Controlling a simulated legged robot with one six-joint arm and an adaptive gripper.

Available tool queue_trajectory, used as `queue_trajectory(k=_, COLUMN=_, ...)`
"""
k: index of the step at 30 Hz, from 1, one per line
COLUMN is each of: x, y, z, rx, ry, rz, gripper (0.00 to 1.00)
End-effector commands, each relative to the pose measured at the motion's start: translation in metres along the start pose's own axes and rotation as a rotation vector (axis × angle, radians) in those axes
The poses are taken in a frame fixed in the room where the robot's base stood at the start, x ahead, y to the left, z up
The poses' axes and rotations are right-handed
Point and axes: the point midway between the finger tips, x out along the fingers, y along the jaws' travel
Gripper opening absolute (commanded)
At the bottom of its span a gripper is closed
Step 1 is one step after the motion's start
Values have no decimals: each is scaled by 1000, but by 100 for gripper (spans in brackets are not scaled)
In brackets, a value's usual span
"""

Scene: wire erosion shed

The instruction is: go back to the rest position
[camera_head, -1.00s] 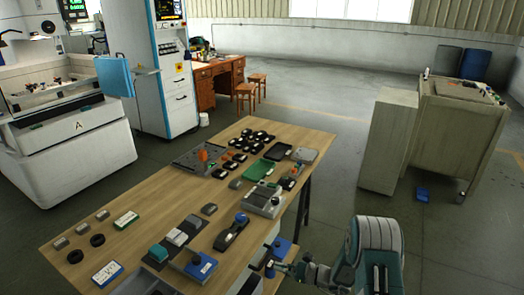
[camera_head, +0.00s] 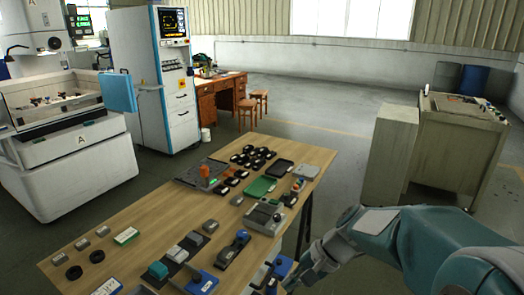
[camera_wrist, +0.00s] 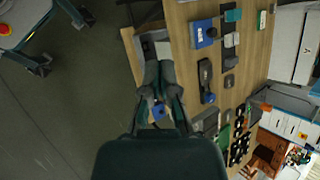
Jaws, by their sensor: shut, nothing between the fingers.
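My gripper (camera_wrist: 159,70) is shut and empty in the wrist view, its two dark fingers close together over the edge of the workbench. A small blue part (camera_wrist: 158,112) shows between the finger links, below them; I cannot tell what it belongs to. In the head view my teal and grey arm (camera_head: 410,235) reaches in from the right, beside the near right side of the wooden workbench (camera_head: 150,215). The fingertips are hard to make out there.
A cabinet (camera_head: 392,155) and a machine cart (camera_head: 455,145) stand at the right. Floor is open between bench and cabinet.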

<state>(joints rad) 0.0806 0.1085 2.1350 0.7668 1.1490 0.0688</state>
Motion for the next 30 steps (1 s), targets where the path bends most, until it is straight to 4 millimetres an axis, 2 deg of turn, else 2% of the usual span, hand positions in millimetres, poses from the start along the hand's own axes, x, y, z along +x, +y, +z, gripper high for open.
queue_trajectory(k=1, x=-9, y=3, z=12, rx=-49, ry=39, rz=28, gripper=0)
queue_trajectory(k=6, x=-34, y=22, z=41, rx=-203, ry=172, rz=139, gripper=0)
queue_trajectory(k=18, x=-90, y=72, z=94, rx=-547, ry=517, rz=391, gripper=0)
queue_trajectory(k=24, x=-109, y=91, z=109, rx=-669, ry=658, rz=490, gripper=0)
queue_trajectory(k=30, x=-115, y=97, z=112, rx=-704, ry=699, rz=522, gripper=0)
